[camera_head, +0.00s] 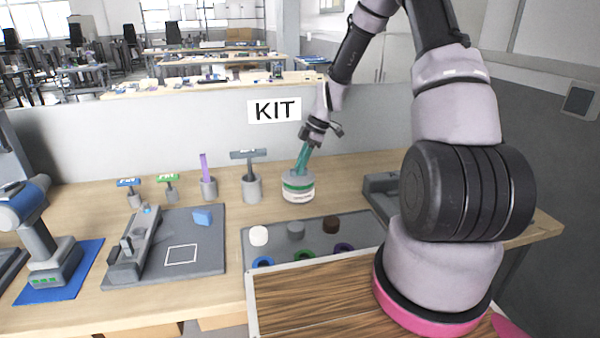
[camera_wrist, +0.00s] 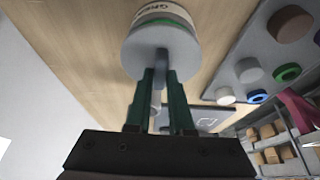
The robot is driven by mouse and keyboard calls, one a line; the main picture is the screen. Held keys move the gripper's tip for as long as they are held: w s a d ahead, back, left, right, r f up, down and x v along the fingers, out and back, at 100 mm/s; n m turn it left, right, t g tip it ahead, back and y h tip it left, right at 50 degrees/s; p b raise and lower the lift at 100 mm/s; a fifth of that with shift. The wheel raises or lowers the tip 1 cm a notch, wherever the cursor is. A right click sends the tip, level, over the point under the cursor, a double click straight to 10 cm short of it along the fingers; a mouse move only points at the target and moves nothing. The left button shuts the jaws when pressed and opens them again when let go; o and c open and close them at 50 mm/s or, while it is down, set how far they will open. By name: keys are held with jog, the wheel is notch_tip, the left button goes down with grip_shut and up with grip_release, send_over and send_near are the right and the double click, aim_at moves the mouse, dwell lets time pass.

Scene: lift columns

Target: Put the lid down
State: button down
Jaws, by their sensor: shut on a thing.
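The grey lid (camera_head: 294,180) is a round disc with a knob, at the top of a white jar (camera_head: 297,196) with a green band, on the bench below the KIT sign. My gripper (camera_head: 302,168) comes down from above, its green fingers shut on the lid's knob. In the wrist view the lid (camera_wrist: 148,42) lies between the fingers and the labelled jar (camera_wrist: 160,12), partly hiding it. The lid looks level with the jar's top; I cannot tell whether it rests on it or is slightly above.
A grey mat (camera_head: 289,237) with several round pieces and coloured rings lies in front of the jar. Upright holders with tools (camera_head: 252,188) stand to the left. A grey block (camera_head: 381,187) is on the right. Bare bench lies around the jar.

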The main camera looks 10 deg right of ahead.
aim_at(308, 173)
notch_tip(308, 173, up, 7)
jog(key=shift+f, duration=0.1)
jog(key=w+d+f, duration=0.1)
jog(key=d+f, duration=0.1)
jog(key=d, duration=0.5)
jog(key=w+d+f, duration=0.1)
jog(key=d+f, duration=0.1)
jog(key=d, duration=0.4)
jog(key=f, duration=0.3)
jog(key=d+f, duration=0.1)
jog(key=f, duration=0.1)
jog(key=shift+f, duration=2.4)
jog(key=shift+f, duration=0.15)
jog(key=c, duration=0.8)
grip_release()
